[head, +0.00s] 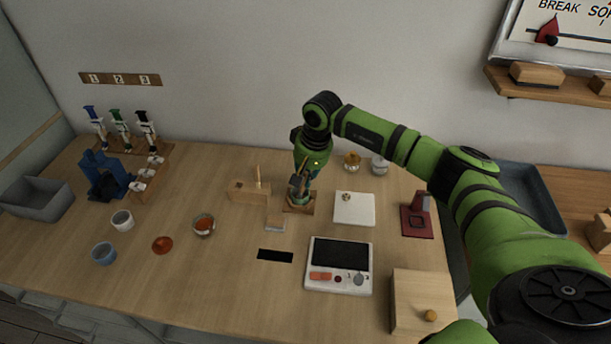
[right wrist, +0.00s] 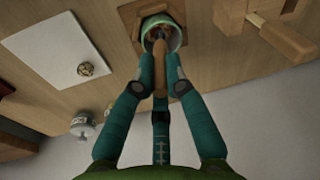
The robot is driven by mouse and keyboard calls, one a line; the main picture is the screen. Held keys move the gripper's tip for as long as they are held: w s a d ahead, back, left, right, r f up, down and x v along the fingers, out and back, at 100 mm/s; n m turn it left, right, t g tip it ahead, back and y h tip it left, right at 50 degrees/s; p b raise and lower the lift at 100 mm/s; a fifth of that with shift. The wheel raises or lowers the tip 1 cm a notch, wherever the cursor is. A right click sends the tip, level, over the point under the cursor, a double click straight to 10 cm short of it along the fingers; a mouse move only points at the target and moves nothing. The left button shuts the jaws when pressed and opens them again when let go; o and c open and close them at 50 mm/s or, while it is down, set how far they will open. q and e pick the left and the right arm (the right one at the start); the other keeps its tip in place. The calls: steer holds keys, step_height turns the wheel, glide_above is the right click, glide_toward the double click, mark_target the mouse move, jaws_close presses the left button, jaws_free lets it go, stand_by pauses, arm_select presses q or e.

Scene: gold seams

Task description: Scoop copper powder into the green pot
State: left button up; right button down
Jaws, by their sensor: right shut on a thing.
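My right gripper (head: 301,178) points down over the green pot, which stands on a wooden stand (head: 299,208) at the middle of the table. In the right wrist view the gripper (right wrist: 160,82) is shut on a brown-handled tool (right wrist: 160,62). The tool's lower end reaches into the mouth of the green pot (right wrist: 176,40). Something brownish shows inside the pot; the tool's tip cannot be made out. A glass dish of orange-brown powder (head: 204,225) stands left of the stand. An amber-coloured jar (head: 352,160) stands at the back. My left gripper is not in view.
A wooden block with an upright stick (head: 249,191) stands close left of the pot. A white square plate (head: 354,209) lies to the right and a scale (head: 338,266) in front. White (head: 122,220) and blue (head: 104,253) cups stand at left.

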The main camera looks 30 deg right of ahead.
steer(key=shift+s+d+r+p, duration=0.1)
steer(key=shift+s+r+p, duration=0.15)
steer(key=shift+r+p, duration=0.65)
steer(key=shift+s+d+r+p, duration=0.15)
steer(key=shift+r+p, duration=0.25)
steer(key=shift+r, duration=0.95)
steer(key=shift+r+p, duration=1.25)
steer(key=shift+r, duration=1.3)
steer(key=shift+a, duration=0.15)
